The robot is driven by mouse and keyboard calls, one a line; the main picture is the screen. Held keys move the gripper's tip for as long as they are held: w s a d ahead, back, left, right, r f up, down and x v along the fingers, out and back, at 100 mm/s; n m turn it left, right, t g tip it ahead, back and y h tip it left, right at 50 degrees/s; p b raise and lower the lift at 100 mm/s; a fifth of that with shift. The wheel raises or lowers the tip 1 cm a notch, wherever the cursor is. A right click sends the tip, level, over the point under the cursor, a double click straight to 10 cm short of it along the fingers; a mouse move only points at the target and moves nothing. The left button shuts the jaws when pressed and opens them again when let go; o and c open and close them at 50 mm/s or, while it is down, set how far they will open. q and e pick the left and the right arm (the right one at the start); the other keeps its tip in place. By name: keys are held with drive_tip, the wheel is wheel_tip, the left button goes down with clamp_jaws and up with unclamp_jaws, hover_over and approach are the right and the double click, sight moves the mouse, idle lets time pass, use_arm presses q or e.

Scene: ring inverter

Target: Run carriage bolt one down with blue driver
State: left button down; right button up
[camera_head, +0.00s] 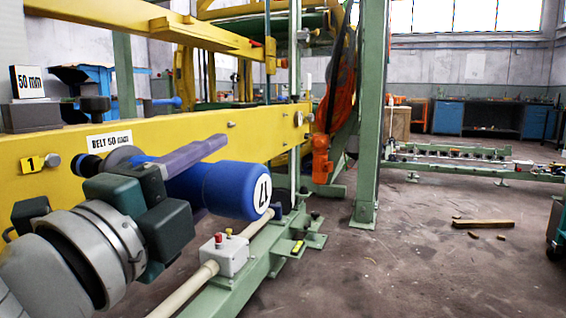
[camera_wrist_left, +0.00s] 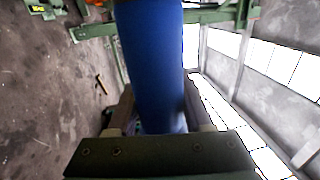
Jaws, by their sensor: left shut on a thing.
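The blue driver (camera_head: 218,190) is held in my left gripper (camera_head: 192,182), whose jaws are shut around its body. Its round white end cap, with dark marks, faces right. Its dark nose with a blue ring (camera_head: 88,165) points left toward the yellow beam. The bolt one head (camera_head: 52,162), a silver knob beside the yellow "1" tag (camera_head: 31,163), sits on the beam just left of the nose. They look apart in the picture, but depth is hard to judge. In the left wrist view the blue driver body (camera_wrist_left: 152,62) fills the middle; its nose is not visible there. My right gripper is not in view.
The yellow beam (camera_head: 225,130) runs behind the driver, with a "BELT 50" label (camera_head: 109,140). A "50 mm" block (camera_head: 28,82) stands on it. A grey switch box (camera_head: 224,255) on a green rail lies below the driver. Open floor (camera_head: 400,250) lies to the right.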

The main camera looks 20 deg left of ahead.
use_arm(q)
drive_tip(key=shift+d+r, duration=0.1)
drive_tip(key=shift+d, duration=0.1)
drive_tip(key=a, duration=0.6)
drive_tip(key=shift+w+a, duration=0.25)
drive_tip(key=shift+a, duration=0.05)
idle(0.3)
drive_tip(key=shift+w+a, duration=0.15)
drive_tip(key=shift+a, duration=1.15)
idle(2.0)
drive_tip(key=shift+d, duration=0.15)
idle(0.5)
drive_tip(key=shift+s+d, duration=0.2)
drive_tip(key=shift+d, duration=2.2)
drive_tip(key=shift+p, duration=0.3)
